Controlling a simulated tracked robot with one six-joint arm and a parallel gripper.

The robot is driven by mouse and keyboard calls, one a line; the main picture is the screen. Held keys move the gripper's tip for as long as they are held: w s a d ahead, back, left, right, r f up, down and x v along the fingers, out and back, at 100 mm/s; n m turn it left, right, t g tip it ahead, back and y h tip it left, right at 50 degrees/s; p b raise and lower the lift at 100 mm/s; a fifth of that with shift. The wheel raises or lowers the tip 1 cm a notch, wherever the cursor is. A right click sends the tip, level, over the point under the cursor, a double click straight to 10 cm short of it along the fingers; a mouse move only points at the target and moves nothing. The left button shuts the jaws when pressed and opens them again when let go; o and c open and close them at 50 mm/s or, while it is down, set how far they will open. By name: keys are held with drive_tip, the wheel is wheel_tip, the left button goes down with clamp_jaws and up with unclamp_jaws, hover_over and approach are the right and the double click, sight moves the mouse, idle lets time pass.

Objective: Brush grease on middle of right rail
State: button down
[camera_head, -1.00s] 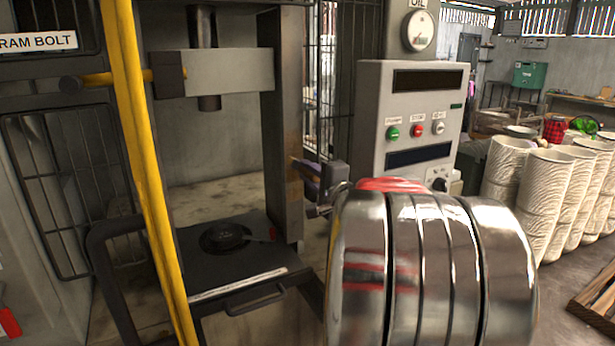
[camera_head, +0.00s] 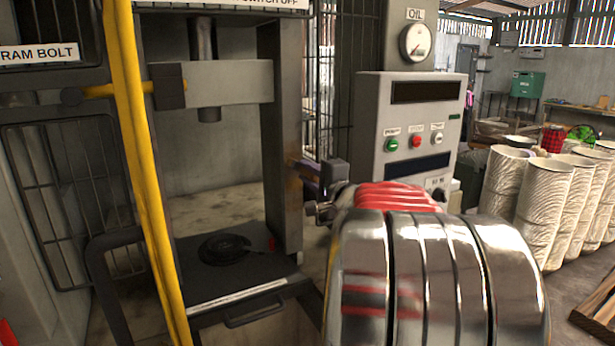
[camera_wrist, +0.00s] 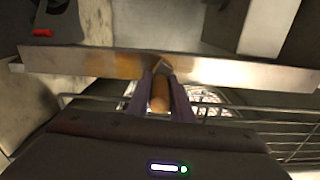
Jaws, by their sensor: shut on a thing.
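The press's right rail (camera_head: 282,130) is a grey upright at the right side of the frame. It crosses the wrist view as a pale bar (camera_wrist: 60,60). In the head view my gripper (camera_head: 308,172) is beside the rail, partly hidden by my arm.
A grey control box (camera_head: 410,115) with buttons stands right of the rail, under an oil gauge (camera_head: 416,42). A yellow pipe (camera_head: 142,170) stands in front at the left. The press bed (camera_head: 215,285) carries a black round object (camera_head: 225,248). Wire mesh lies behind the rail.

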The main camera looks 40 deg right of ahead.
drive_tip(key=shift+w+a+r, duration=0.1)
drive_tip(key=shift+w+r, duration=0.05)
drive_tip(key=shift+r, duration=0.2)
drive_tip(key=shift+r, duration=1.35)
drive_tip(key=shift+s+r, duration=0.2)
drive_tip(key=shift+r, duration=1.2)
drive_tip(key=shift+w+r, duration=0.15)
drive_tip(key=shift+r, duration=1.45)
drive_tip(key=v, duration=0.9)
